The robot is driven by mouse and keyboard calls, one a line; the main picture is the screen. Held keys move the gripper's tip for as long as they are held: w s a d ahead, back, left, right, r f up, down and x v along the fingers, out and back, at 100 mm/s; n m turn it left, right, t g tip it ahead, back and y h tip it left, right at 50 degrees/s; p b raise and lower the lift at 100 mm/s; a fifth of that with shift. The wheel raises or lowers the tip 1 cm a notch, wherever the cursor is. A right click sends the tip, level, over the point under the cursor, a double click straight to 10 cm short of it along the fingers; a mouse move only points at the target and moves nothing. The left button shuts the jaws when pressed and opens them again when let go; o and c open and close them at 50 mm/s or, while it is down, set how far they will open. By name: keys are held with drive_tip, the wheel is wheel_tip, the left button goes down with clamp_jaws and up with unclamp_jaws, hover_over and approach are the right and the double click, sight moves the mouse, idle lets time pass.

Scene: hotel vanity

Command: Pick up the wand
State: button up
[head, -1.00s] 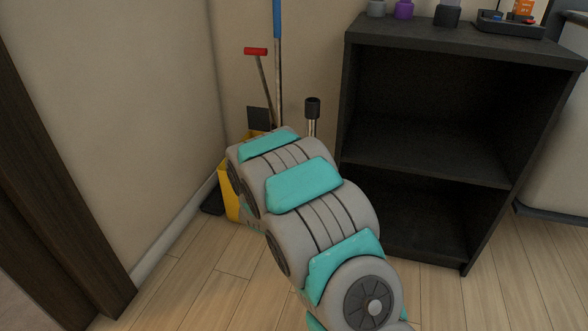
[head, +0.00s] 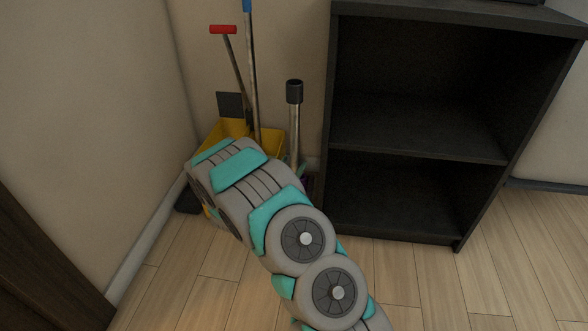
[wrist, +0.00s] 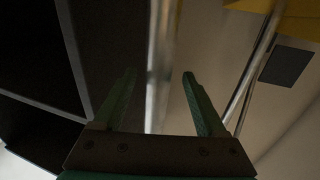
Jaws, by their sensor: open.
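The wand, a metal tube with a black top end (head: 295,92), stands upright against the wall between the yellow bucket and the black shelf in the head view. Its lower part is hidden by my arm. In the wrist view a blurred metal tube that looks like the wand (wrist: 161,45) runs between the two green fingers of my gripper (wrist: 159,77). The gripper is open, with a gap on each side of the tube. I cannot tell how far beyond the fingertips the tube is. The head view hides my gripper behind my arm.
A black open shelf (head: 331,130) stands close to the right of the wand. A yellow bucket (head: 273,141) with a red-handled tool (head: 223,29) and a blue-topped pole (head: 248,60) stands to the left, near the corner. The wood floor in front is clear.

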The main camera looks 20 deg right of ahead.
drive_tip(key=shift+x, duration=2.3)
drive_tip(key=shift+s, duration=0.15)
drive_tip(key=shift+c, duration=0.4)
clamp_jaws()
